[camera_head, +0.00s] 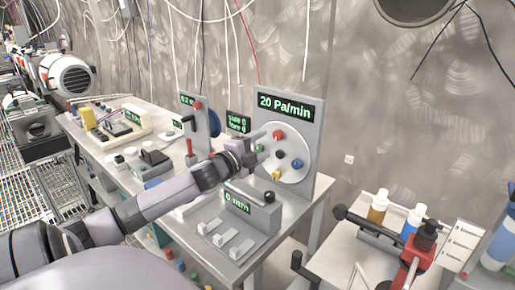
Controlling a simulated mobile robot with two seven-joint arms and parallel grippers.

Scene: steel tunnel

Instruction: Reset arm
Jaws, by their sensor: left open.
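My left arm comes in from the lower left. My left gripper (258,147) is open in front of the round dial plate at its left side. The dial plate (299,163) carries red, blue, dark and yellow knobs and stands on a grey upright panel (313,131) with a display reading "20 Pa/min". Whether the fingers touch the plate or a knob I cannot tell. My right gripper is not in view.
A grey box with a small display (238,202) and switches stands below the gripper on the steel table (298,213). Other instruments crowd the table to the left. At right, a second table (337,257) holds bottles and a red device (411,262). Cables hang on the wall.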

